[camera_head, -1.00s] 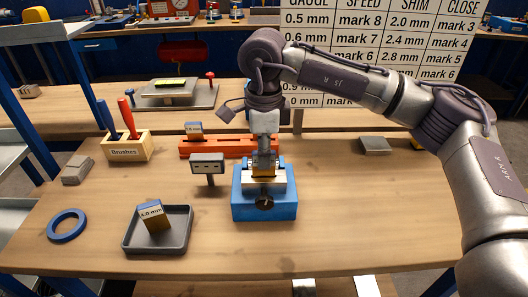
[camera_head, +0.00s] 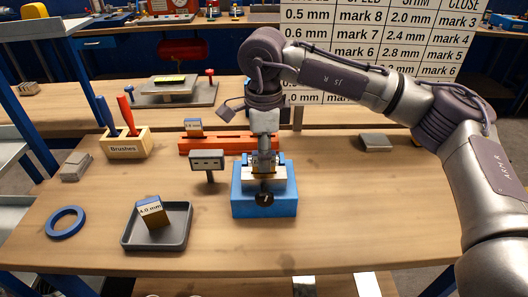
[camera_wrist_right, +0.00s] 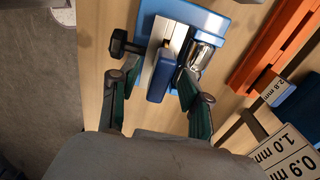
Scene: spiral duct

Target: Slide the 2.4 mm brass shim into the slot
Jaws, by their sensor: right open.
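A blue fixture block (camera_head: 264,203) with a bright metal top and a dark front knob (camera_head: 264,199) stands mid-bench; it also shows in the wrist view (camera_wrist_right: 212,20). A shim with a dark blue grip (camera_wrist_right: 161,75) stands at the slot between the metal jaws. Its brass part is mostly hidden, and its size mark cannot be read. My right gripper (camera_head: 264,165) is low over the block. In the wrist view its fingers (camera_wrist_right: 156,100) are spread on both sides of the blue grip, apart from it. My left gripper is out of view.
An orange rack (camera_head: 225,143) holds a blue-topped shim (camera_head: 193,129) behind the block. A small grey display (camera_head: 207,160) stands close left. A grey tray (camera_head: 180,235) holds another shim (camera_head: 152,211).

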